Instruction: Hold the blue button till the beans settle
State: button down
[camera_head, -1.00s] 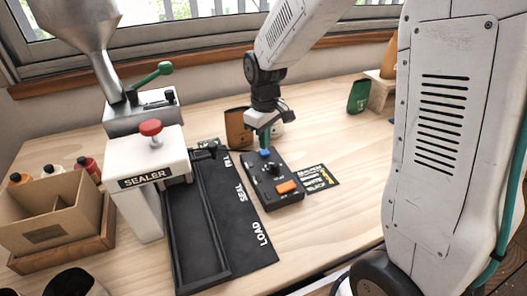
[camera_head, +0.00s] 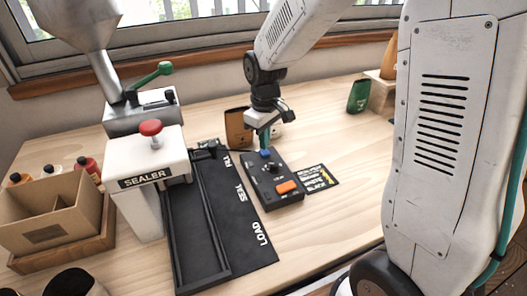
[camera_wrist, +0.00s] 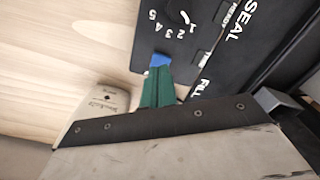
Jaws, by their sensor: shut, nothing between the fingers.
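The blue button (camera_head: 265,153) sits at the far end of a dark control box (camera_head: 262,187) that also has an orange button (camera_head: 286,187) and a dial. My gripper (camera_head: 264,140) is shut and empty, its green fingers pointing down at the blue button. In the wrist view the fingertips (camera_wrist: 160,70) meet the edge of the blue button (camera_wrist: 159,60) and partly cover it. I cannot tell whether the button is pressed down. The beans cannot be made out.
A white sealer (camera_head: 150,165) with a red knob and a metal hopper (camera_head: 80,25) stand left of the black mat (camera_head: 225,205) marked FILL, SEAL, LOAD. A brown pouch (camera_head: 238,128) stands behind the gripper. A printed card (camera_head: 312,178) lies right of the box.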

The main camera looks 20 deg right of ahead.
aim_at(265, 152)
jog(key=shift+f, duration=0.15)
jog(key=shift+f, duration=1)
dwell(2.2)
jog(key=shift+r, duration=3.05)
